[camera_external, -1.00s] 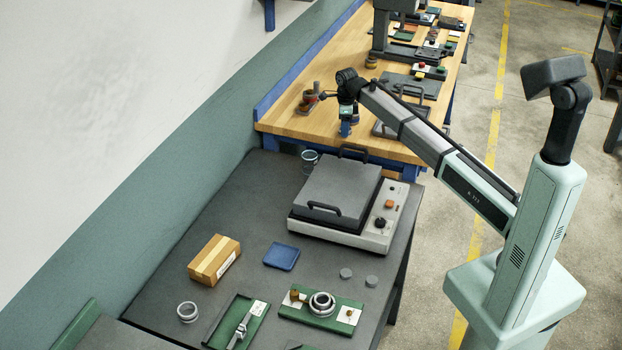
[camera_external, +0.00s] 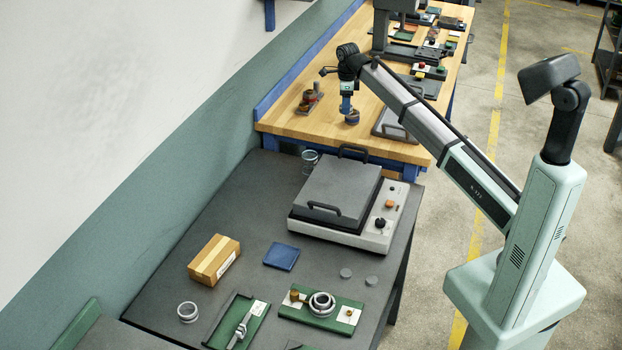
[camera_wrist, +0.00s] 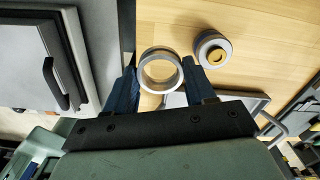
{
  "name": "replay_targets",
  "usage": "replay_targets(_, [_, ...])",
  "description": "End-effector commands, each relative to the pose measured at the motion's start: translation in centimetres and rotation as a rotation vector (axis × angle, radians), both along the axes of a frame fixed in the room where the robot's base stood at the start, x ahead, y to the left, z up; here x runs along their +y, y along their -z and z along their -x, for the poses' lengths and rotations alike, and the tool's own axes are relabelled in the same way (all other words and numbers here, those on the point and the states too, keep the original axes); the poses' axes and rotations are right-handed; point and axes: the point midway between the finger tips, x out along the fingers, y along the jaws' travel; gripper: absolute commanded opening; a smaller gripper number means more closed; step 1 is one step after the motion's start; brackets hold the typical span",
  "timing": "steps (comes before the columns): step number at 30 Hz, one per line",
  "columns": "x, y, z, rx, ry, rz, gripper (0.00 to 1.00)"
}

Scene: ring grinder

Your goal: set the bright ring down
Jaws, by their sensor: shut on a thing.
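The bright ring (camera_wrist: 147,82) sits between the two blue fingers of my gripper (camera_wrist: 159,73) in the wrist view, with its open centre facing the camera and wood showing through it. My gripper is shut on it. In the external view my gripper (camera_external: 347,104) hangs over the wooden bench, and the ring is too small there to make out with certainty. The wrist view does not settle whether the ring touches the bench top. A second round metal piece with a yellow centre (camera_wrist: 212,48) stands just right of the held ring, apart from it.
The wooden bench (camera_external: 290,118) has free room around my gripper. A small reddish-brown fixture (camera_external: 309,99) stands to its left and a grey tray (camera_external: 394,123) to its right. A lidded machine (camera_external: 340,190) stands on the dark bench in front. Another ring (camera_external: 188,312) lies there.

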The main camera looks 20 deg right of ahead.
Motion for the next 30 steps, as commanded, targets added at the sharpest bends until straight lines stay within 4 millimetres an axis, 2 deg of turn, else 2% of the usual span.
replay_targets(4, [0.8,-0.3,0.2,0.000,-0.010,0.000,0.21])
replay_targets(8, [3.5,-0.2,0.8,0.000,-0.043,0.000,0.21])
replay_targets(17, [14.5,1.5,4.3,0.001,-0.179,0.000,0.21])
replay_targets(30, [31.0,4.7,11.3,0.001,-0.389,0.000,0.21])
